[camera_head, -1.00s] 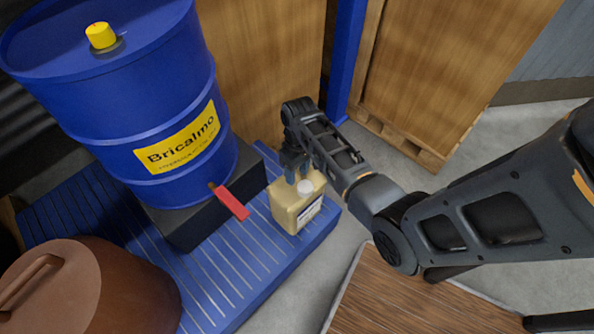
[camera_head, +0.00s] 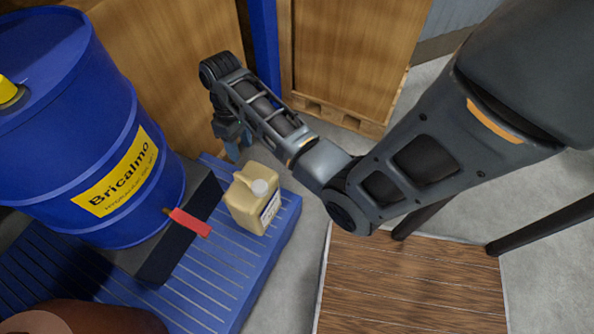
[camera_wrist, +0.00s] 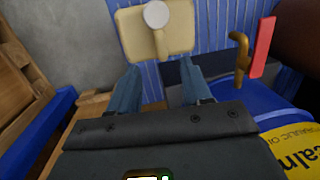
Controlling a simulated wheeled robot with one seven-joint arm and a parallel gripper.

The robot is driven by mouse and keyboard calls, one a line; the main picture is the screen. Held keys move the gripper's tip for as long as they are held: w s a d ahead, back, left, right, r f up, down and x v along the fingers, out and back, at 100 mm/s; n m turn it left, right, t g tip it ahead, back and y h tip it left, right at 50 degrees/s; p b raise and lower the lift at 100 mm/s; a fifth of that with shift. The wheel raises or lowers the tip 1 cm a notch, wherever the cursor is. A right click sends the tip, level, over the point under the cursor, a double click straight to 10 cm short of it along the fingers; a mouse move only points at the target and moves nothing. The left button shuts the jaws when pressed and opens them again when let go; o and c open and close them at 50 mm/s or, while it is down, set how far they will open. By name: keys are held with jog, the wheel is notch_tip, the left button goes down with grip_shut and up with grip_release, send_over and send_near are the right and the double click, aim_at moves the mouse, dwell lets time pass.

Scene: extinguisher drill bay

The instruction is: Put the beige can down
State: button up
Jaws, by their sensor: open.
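The beige can (camera_head: 252,200) stands upright on the blue slatted platform (camera_head: 270,248), near its right edge, with its white cap on top. It also shows at the top of the wrist view (camera_wrist: 180,32), beyond my fingertips. My gripper (camera_head: 238,148) is behind and above the can in the head view, apart from it. In the wrist view my two fingers (camera_wrist: 155,78) are spread with nothing between them. The can's handle is free. My fingertips are partly hidden in the head view.
A brown vessel (camera_head: 75,318) is at lower left. A wooden crate (camera_head: 350,50) stands behind. A wood-topped surface (camera_head: 410,290) is at right.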

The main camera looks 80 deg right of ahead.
jog(key=s+a+f+n+t+h, duration=0.1)
jog(key=s+a+f+t+h, duration=0.15)
jog(key=s+a, duration=0.35)
jog(key=s+a+f+t+h, duration=0.1)
jog(key=s+a+t, duration=0.35)
jog(key=a, duration=0.25)
jog(key=s+a+r+t, duration=0.2)
jog(key=s+r+t, duration=0.1)
jog(key=r, duration=0.6)
jog(key=s+a+r+n+t+y, duration=0.1)
jog(key=s+a+r+t, duration=0.1)
jog(key=s+r, duration=0.3)
jog(key=s+a+r+n+t, duration=0.1)
jog(key=s+a+r+t, duration=0.2)
jog(key=r, duration=1)
jog(key=shift+s+a+t+y, duration=0.35)
jog(key=shift+s+a, duration=0.4)
jog(key=shift+s, duration=0.15)
